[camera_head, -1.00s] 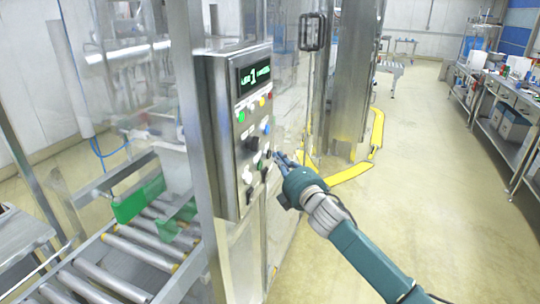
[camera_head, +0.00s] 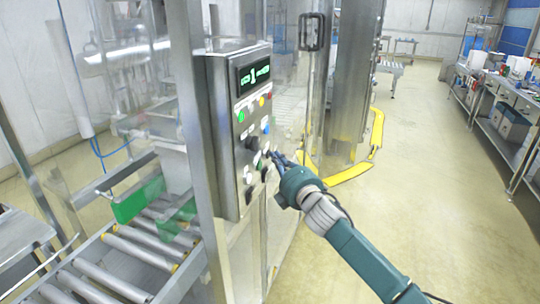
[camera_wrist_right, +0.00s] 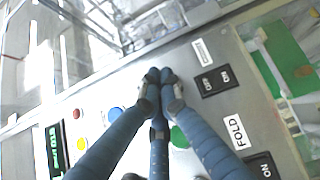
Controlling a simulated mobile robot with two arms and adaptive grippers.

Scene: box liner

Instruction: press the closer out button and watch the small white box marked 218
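My right gripper (camera_head: 273,156) is at the right edge of the metal control panel (camera_head: 232,170), beside its lower buttons. In the right wrist view its blue fingers (camera_wrist_right: 160,76) are drawn together at the tips with nothing between them. The tips lie over the panel face near its edge; I cannot tell whether they touch a button. A green button (camera_wrist_right: 179,137) is partly hidden behind the fingers. No closer out label can be read. I see no white box marked 218. My left gripper is not in view.
A lit green display (camera_head: 254,74) tops the panel. The wrist view shows an off/on switch (camera_wrist_right: 217,80) and a FOLD label (camera_wrist_right: 238,131). A roller conveyor (camera_head: 120,262) with green flaps (camera_head: 138,200) is at left. A yellow floor guard (camera_head: 350,172) stands behind; open floor lies right.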

